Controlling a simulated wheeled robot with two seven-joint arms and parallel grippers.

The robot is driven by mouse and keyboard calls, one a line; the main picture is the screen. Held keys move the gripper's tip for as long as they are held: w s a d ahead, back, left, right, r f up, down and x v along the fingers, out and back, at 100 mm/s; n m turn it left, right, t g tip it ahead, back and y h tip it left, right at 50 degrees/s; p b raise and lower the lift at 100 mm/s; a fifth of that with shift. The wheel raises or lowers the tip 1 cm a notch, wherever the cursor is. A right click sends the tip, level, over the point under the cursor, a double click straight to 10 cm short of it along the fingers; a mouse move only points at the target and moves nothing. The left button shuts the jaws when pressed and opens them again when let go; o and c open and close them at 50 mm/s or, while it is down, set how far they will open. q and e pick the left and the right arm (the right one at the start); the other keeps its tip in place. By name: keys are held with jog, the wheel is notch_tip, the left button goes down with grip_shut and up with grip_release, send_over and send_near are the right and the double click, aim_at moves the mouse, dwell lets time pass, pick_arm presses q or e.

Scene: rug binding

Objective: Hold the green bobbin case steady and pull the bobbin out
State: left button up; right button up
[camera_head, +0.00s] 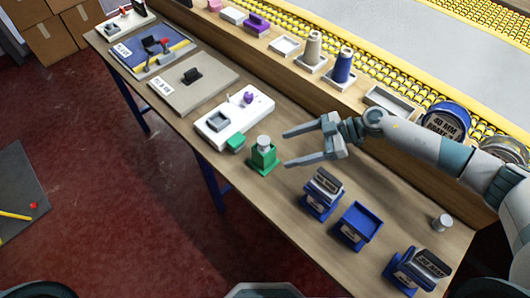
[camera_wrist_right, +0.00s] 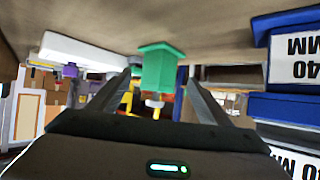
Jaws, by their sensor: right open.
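The green bobbin case (camera_head: 263,159) stands upright near the front edge of the workbench. A pale grey bobbin (camera_head: 264,142) shows at its top. My right gripper (camera_head: 286,150) is open and empty, just right of the case, its fingers pointing left towards it. In the right wrist view, which looks upside down, the case (camera_wrist_right: 158,68) appears between and beyond the two fingers, with the bobbin (camera_wrist_right: 155,102) below it. No contact shows. My left gripper is not in view.
A small green block (camera_head: 236,142) lies beside the white tray (camera_head: 212,137), left of the case. Blue holders (camera_head: 358,226) stand to the right, near my right arm. A small grey cylinder (camera_head: 443,222) stands farther right. Thread cones (camera_head: 342,66) stand on the raised shelf behind.

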aim_at(273, 153)
jog(key=b+x, duration=0.2)
jog(key=x, duration=0.3)
jog(key=shift+f, duration=0.1)
jog(key=shift+a+f+p, duration=0.2)
jog(key=shift+a+p, duration=0.4)
jog(key=shift+a, duration=0.25)
jog(key=shift+x, duration=1.05)
jog(key=shift+d+f, duration=0.1)
